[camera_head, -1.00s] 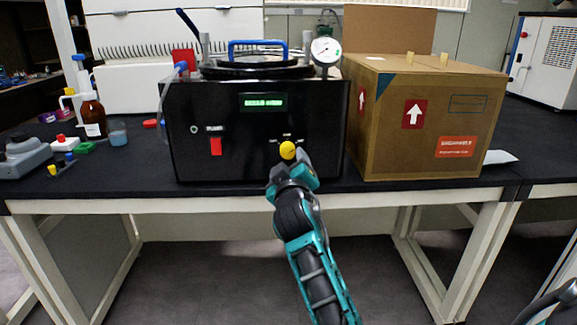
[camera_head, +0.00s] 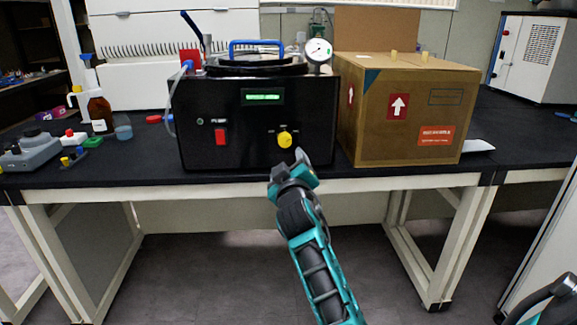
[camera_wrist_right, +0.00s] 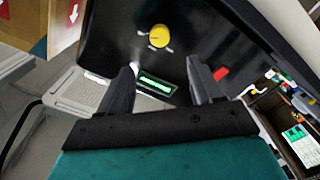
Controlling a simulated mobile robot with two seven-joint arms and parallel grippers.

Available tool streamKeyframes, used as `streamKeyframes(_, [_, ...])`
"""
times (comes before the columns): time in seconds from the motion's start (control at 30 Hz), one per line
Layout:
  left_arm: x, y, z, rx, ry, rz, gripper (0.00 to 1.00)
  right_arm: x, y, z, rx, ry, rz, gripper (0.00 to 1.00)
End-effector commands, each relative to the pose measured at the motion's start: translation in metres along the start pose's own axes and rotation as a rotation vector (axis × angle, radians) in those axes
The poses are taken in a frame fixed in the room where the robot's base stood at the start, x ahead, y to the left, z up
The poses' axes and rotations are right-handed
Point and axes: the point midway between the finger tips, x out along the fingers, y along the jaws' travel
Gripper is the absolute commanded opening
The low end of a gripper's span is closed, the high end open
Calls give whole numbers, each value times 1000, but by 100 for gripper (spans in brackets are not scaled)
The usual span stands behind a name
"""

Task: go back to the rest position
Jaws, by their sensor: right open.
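The black freeze dryer (camera_head: 258,152) stands on the lab bench with a lit green display (camera_head: 263,97), a red pump switch (camera_head: 221,136) and a yellow knob (camera_head: 285,139) on its front. My right gripper (camera_head: 292,164) is in front of the bench edge, just below the knob in the head view. In the right wrist view, its two fingers (camera_wrist_right: 158,78) are spread apart with nothing between them. The knob (camera_wrist_right: 159,36) lies beyond the fingertips, apart from them. My left gripper is not in view.
A cardboard box (camera_head: 410,120) stands right of the dryer. A brown bottle (camera_head: 100,112), a small beaker (camera_head: 123,128) and a grey device (camera_head: 30,151) stand on the bench at the left. The floor (camera_head: 210,280) under and before the bench is clear.

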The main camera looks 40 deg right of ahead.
Motion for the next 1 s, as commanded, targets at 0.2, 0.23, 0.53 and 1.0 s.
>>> streamKeyframes(0.2, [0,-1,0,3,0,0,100,1,0,0,0,0,0,65])
streamKeyframes(0.23, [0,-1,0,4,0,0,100,1,0,0,0,0,0,65])
streamKeyframes(0.53, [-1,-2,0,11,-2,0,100,0,0,0,0,0,0,65])
streamKeyframes(1.0, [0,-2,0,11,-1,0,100,-79,-97,61,80,-11,-304,65])
